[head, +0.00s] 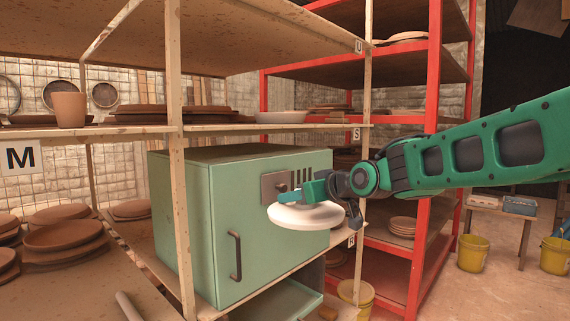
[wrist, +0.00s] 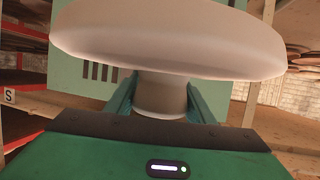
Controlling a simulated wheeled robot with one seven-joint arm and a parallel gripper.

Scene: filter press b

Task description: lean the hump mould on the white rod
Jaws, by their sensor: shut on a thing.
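The hump mould (head: 304,216) is a white round dome with a short stem. In the head view it hangs dome down under my gripper (head: 320,189), in front of the green cabinet's right side. In the wrist view the mould (wrist: 165,42) fills the top, and my gripper (wrist: 160,95) is shut on its stem, one finger on each side. A pale rod (head: 128,306), which looks like the white rod, lies on the shelf at the lower left of the head view, cut off by the frame's bottom edge. The mould is well to the right of it and apart from it.
The green cabinet (head: 190,225) stands on the shelf between rod and mould, with a wooden post (head: 178,180) before it. Stacked clay plates (head: 65,235) lie behind the rod at left. A red rack (head: 430,150) stands behind my arm. Yellow buckets (head: 473,253) are at right.

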